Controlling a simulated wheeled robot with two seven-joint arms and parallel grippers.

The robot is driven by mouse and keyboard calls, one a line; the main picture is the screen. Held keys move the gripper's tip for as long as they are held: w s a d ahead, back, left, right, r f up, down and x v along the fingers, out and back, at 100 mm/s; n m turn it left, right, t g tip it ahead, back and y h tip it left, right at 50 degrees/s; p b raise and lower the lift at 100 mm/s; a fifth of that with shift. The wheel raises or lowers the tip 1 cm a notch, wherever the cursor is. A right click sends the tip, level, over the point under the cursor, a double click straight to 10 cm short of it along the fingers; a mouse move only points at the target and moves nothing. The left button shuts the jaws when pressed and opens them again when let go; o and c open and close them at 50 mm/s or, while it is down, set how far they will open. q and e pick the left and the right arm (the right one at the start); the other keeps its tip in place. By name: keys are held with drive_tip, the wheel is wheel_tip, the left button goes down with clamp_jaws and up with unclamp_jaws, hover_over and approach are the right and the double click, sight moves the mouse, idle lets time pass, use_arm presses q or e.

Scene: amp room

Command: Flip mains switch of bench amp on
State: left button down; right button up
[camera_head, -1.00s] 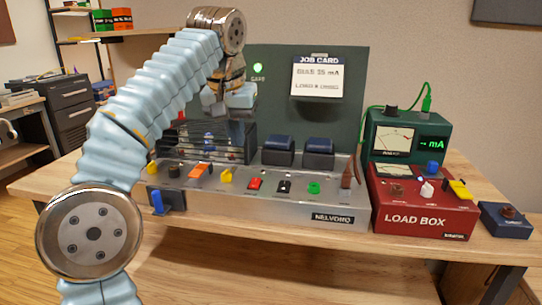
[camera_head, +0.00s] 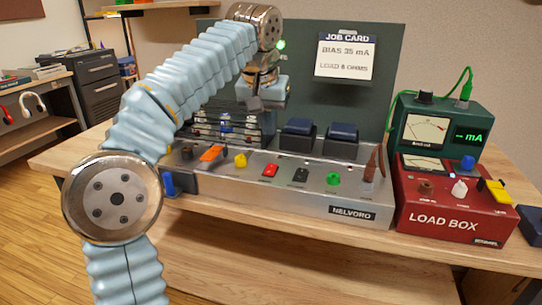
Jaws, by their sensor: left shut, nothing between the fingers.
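The bench amp (camera_head: 300,200) is a long silver chassis marked NELVORO on the wooden bench. Its front panel carries an orange lever (camera_head: 212,153), a yellow switch (camera_head: 240,160), a red switch (camera_head: 270,170), a black switch (camera_head: 300,175) and a green knob (camera_head: 333,179). A blue lever (camera_head: 168,183) sits at its left end, partly behind my arm. I cannot tell which control is the mains switch. My left gripper (camera_head: 256,104) is shut and empty, pointing down above the caged tubes, behind the front controls. My right gripper is out of view.
Two dark blue-topped blocks (camera_head: 342,140) stand on the amp. The red load box (camera_head: 450,205) and green meter (camera_head: 438,128) stand to the right. A dark upright panel with a job card (camera_head: 345,58) is behind.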

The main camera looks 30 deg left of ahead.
sight(272, 165)
use_arm(q)
drive_tip(key=x, duration=0.3)
drive_tip(key=b+x, duration=0.1)
drive_tip(key=x, duration=0.2)
drive_tip(key=b+x, duration=0.1)
drive_tip(key=x, duration=0.2)
drive_tip(key=shift+s+f, duration=0.3)
drive_tip(key=shift+f, duration=0.15)
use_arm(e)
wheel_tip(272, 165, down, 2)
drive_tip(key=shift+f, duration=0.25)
use_arm(q)
drive_tip(key=shift+s, duration=0.1)
